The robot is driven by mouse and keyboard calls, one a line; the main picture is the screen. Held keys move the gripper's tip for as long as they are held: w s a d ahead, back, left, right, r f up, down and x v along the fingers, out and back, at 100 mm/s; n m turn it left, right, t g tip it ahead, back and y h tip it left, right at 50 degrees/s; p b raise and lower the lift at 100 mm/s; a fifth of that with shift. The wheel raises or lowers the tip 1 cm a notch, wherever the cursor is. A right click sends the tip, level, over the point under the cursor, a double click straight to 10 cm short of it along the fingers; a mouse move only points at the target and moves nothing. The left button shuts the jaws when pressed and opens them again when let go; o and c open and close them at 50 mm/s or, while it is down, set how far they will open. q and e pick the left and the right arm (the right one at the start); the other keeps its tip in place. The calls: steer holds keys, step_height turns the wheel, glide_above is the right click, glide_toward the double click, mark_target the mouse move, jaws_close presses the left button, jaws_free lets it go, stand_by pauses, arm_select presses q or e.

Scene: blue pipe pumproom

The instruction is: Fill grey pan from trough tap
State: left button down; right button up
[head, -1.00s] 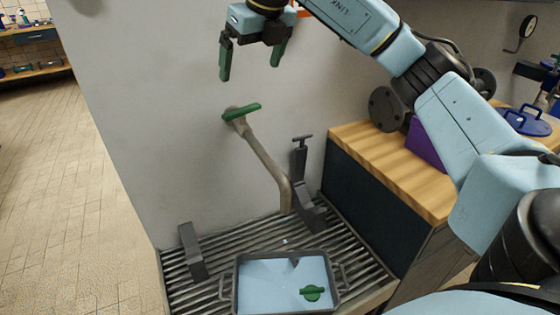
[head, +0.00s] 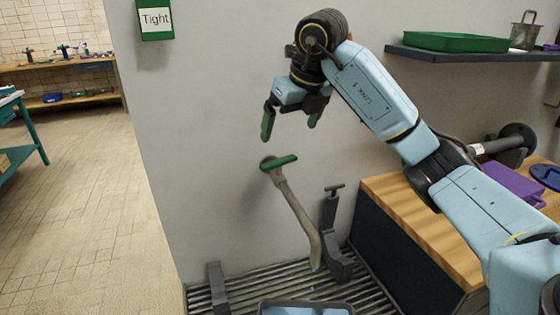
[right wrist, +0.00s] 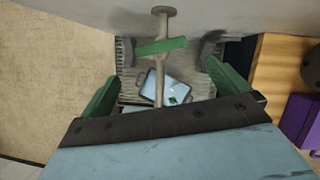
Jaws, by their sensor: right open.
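The trough tap has a bent grey spout (head: 300,218) coming from the wall, with a green bar handle (head: 279,163) at its top. The handle (right wrist: 161,46) lies crosswise in the right wrist view. The grey pan (head: 305,303) is on the slatted trough below the spout, cut off by the head view's bottom edge. The right wrist view shows the pan (right wrist: 150,84) with a light blue inside and a small green thing (right wrist: 173,100) in it. My right gripper (head: 290,131) is open and empty, just above the handle, apart from it. My left gripper is not in view.
Dark brackets (head: 216,288) (head: 335,235) stand on the trough (head: 352,290) at either side. A wooden-topped counter (head: 420,225) with a purple box (head: 512,185) is at right. A shelf (head: 470,54) with a green tray hangs above. A "Tight" sign (head: 155,18) is on the wall.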

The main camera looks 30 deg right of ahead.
mark_target(279, 161)
steer(key=b+x, duration=0.1)
steer(key=x, duration=0.6)
steer(key=shift+f, duration=0.3)
steer(key=x, duration=0.3)
steer(key=shift+w+f+b, duration=0.15)
steer(key=shift+f+b, duration=0.2)
steer(key=shift+w+f, duration=0.2)
steer(key=shift+f, duration=0.25)
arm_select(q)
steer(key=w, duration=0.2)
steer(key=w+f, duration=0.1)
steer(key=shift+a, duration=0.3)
arm_select(e)
steer(key=c, duration=0.7)
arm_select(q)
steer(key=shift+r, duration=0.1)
